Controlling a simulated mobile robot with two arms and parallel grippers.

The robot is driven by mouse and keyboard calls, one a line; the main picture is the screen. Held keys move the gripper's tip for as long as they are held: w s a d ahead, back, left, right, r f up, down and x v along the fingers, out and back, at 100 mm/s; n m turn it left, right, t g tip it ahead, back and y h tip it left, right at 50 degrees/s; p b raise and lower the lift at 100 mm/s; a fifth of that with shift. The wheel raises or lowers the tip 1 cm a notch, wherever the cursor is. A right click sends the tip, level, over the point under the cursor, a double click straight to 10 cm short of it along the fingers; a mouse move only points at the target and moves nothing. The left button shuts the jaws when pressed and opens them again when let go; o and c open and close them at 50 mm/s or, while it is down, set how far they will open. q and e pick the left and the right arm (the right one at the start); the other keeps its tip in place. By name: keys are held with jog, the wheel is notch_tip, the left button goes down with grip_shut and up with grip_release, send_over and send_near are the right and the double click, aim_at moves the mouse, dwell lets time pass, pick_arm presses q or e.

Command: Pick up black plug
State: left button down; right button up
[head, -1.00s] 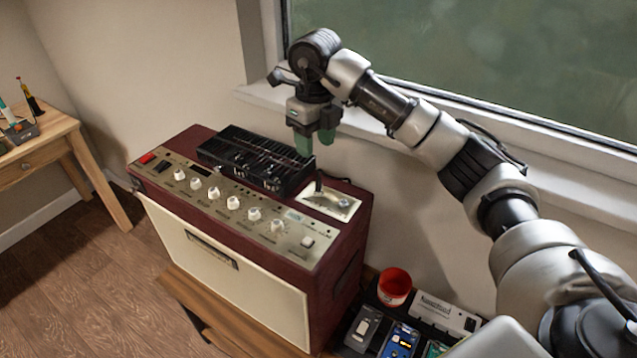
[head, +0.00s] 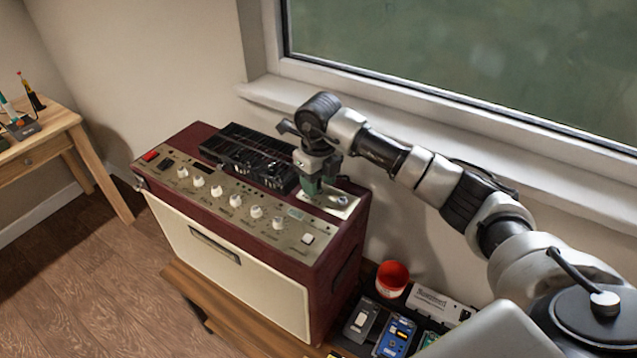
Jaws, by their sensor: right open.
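My right gripper (head: 316,186) is open, pointing down over the silver jack plate (head: 342,203) on top of the maroon amplifier (head: 188,137). Its green fingertips are at the left part of the plate, close to its surface. The black plug is hidden behind or between the fingers, so I cannot tell whether they touch it. My left gripper is not in view.
A black box (head: 262,140) sits on the amplifier just left of my gripper. White knobs line the front panel. A red cup (head: 391,279) and several pedals, one blue (head: 396,337), are at the lower right. A window sill (head: 420,150) runs behind my arm.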

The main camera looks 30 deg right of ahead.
grip_shut()
jog(key=shift+r, duration=0.1)
